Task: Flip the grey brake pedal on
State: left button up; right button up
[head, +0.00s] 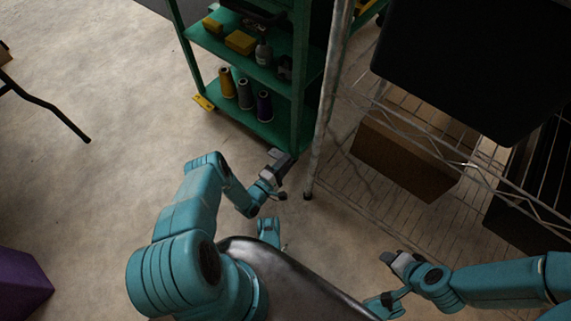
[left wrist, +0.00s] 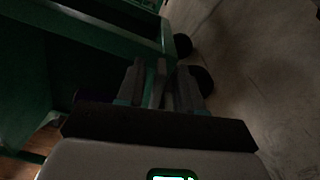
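The green cart (head: 265,128) stands ahead, with its near corner post beside my left gripper (head: 277,160). That gripper is low at the cart's bottom front corner. In the left wrist view its fingers (left wrist: 159,85) point along the cart's green edge, near a dark round wheel-like part (left wrist: 183,45). I cannot make out the grey brake pedal apart from the grey fingers, nor whether they touch it or hold anything. My right gripper (head: 397,262) is at the lower right, away from the cart; its finger gap is unclear.
Thread cones (head: 245,94) stand on the cart's lower shelf. A yellow part (head: 204,102) is at its left foot. A wire rack (head: 358,199) with a brown box (head: 404,152) is close on the right. A purple object (head: 22,285) is lower left.

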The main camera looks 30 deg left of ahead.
pick_arm(q)
grip_shut()
jog(key=m, duration=0.2)
jog(key=f+m, duration=0.1)
jog(key=m, duration=0.2)
jog(key=shift+d+f+m, duration=0.25)
jog(key=shift+f+m, duration=0.05)
jog(key=shift+f, duration=0.1)
grip_release()
jog(key=shift+s, duration=0.1)
jog(key=s+p, duration=0.1)
jog(key=s, duration=0.4)
jog(key=s+a+p, duration=0.1)
jog(key=s, duration=0.4)
jog(key=s+p, duration=0.1)
jog(key=s, duration=0.5)
jog(key=shift+a+p, duration=0.15)
jog(key=shift+p, duration=0.15)
pick_arm(e)
jog(key=shift+g, duration=0.5)
jog(key=s+r, duration=0.1)
jog(key=r, duration=0.1)
jog(key=s+r, duration=0.1)
jog(key=shift+s+a+r, duration=0.25)
jog(key=shift+s, duration=0.05)
